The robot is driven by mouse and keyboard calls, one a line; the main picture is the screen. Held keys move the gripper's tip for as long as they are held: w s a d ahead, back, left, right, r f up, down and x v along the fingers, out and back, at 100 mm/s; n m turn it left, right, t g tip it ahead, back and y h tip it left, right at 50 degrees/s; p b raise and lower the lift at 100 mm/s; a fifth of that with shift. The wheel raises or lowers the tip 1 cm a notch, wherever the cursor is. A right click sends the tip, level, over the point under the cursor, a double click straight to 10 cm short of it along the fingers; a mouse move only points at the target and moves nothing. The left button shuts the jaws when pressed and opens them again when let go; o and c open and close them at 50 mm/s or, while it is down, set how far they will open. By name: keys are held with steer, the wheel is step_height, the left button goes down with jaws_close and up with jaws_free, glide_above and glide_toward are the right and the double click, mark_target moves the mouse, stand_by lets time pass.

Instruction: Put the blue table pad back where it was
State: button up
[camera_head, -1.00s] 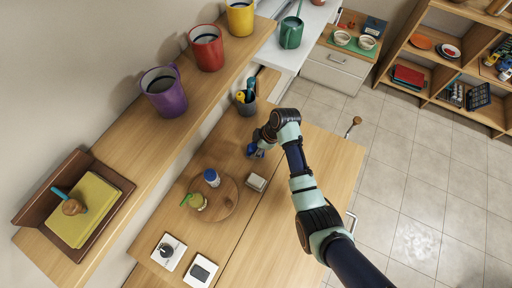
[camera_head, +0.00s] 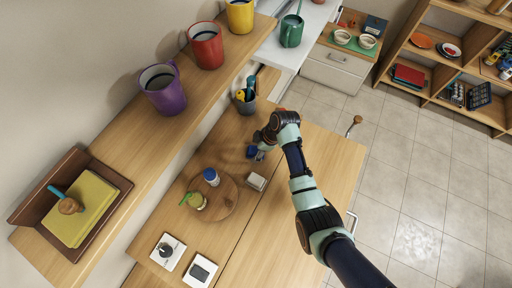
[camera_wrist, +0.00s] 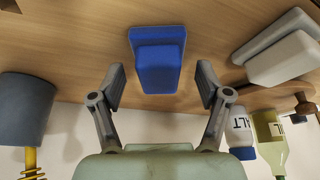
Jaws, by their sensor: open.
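The blue table pad (camera_wrist: 158,62) is a blue block with a wider slab behind it, in the upper middle of the wrist view, against the wooden table. In the head view it is a small blue patch (camera_head: 252,152) beside my gripper (camera_head: 261,155), partly hidden by it. In the wrist view my gripper (camera_wrist: 161,80) has its fingers apart, one on each side of the pad, with a visible gap on both sides. The pad is not clamped. Whether it lies flat on the table is hard to tell.
A white block (camera_head: 256,181) lies close to the pad. A grey pen cup (camera_head: 246,105) stands behind it. A round board (camera_head: 222,205) carries a blue-capped salt shaker (camera_head: 211,177) and a green-topped bottle (camera_head: 196,200).

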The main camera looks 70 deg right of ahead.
steer(key=p+v, duration=0.3)
steer(key=v, duration=0.9)
